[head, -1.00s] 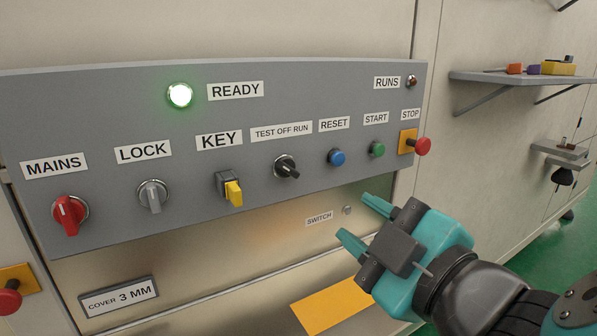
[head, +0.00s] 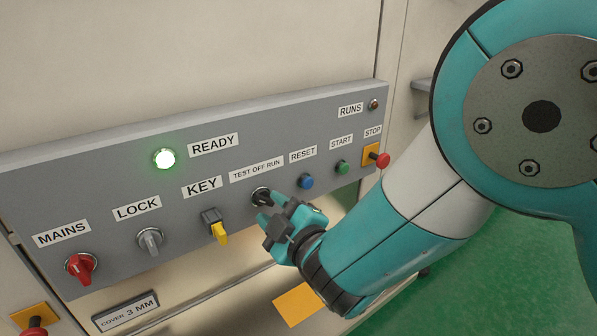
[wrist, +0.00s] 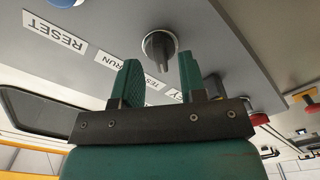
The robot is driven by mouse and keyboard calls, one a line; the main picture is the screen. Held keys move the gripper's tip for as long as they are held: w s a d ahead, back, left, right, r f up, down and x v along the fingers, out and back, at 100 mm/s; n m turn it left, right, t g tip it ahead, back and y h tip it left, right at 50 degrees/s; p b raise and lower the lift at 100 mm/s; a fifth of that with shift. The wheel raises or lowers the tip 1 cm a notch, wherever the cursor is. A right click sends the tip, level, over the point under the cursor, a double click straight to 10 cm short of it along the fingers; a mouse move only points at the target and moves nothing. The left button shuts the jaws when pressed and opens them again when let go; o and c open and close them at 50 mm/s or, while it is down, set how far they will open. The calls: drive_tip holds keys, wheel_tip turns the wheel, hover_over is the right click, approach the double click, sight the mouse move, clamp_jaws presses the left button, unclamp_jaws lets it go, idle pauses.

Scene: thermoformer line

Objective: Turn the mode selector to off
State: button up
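The mode selector (head: 260,194) is a black rotary knob under the TEST OFF RUN label (head: 257,171) on the grey panel. In the head view my gripper partly covers it, and I cannot tell which position it points to. My gripper (head: 267,207) is at the selector, reaching in from the lower right. In the wrist view the selector (wrist: 159,46) shows just beyond the fingertips, between their lines. The gripper (wrist: 159,66) is open, with a clear gap between its teal fingers and nothing held. I cannot tell from the views whether a finger touches the knob.
The yellow key switch (head: 219,231) is left of the selector; the blue reset button (head: 305,181) and green start button (head: 342,167) are right. The red stop button (head: 381,160) is at the panel's right end. The ready lamp (head: 164,159) glows green.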

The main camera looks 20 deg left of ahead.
drive_tip(key=shift+p+x, duration=0.4)
drive_tip(key=shift+x, duration=0.65)
clamp_jaws()
